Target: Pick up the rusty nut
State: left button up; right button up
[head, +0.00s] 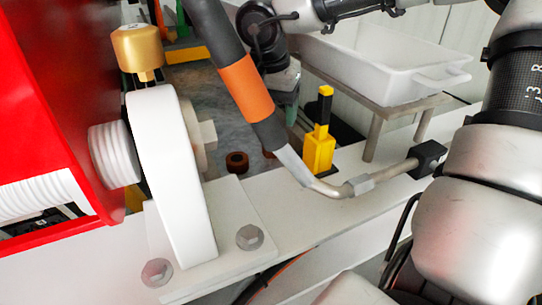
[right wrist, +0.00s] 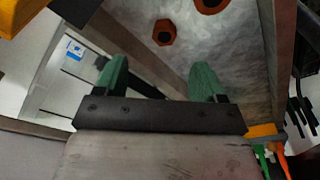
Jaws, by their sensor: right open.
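A rusty brown nut (head: 237,162) lies on the grey mottled surface behind the white bracket in the head view. A second rusty nut (head: 268,154) is partly hidden behind the hose. The right wrist view shows two rusty hexagonal nuts with dark holes, one nearer (right wrist: 164,33) and one cut by the top edge (right wrist: 211,5). My right gripper (right wrist: 160,78) has its green fingers spread with nothing between them, apart from both nuts. In the head view, the right gripper (head: 286,88) is partly hidden behind the hose. My left gripper is out of view.
A black hose with an orange band (head: 246,86) crosses in front of the nuts. A white bracket (head: 172,180) stands left of them, and a yellow block with a black top (head: 320,145) right. A white tray (head: 385,65) sits on a raised stand behind.

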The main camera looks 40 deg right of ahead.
jog(key=f, duration=0.4)
jog(key=shift+w+d+f, duration=0.15)
jog(key=shift+w+d, duration=0.05)
jog(key=shift+d, duration=0.15)
jog(key=f, duration=0.2)
jog(key=w+f, duration=0.1)
jog(key=f, duration=0.1)
jog(key=shift+d+f, duration=0.1)
jog(key=shift+d, duration=0.15)
jog(key=shift+d+f, duration=0.1)
jog(key=shift+f, duration=0.3)
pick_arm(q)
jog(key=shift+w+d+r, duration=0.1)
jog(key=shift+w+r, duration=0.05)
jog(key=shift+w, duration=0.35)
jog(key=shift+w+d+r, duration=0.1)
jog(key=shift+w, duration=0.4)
pick_arm(e)
jog(key=c, duration=1)
jog(key=shift+r, duration=0.1)
jog(key=shift+c, duration=0.2)
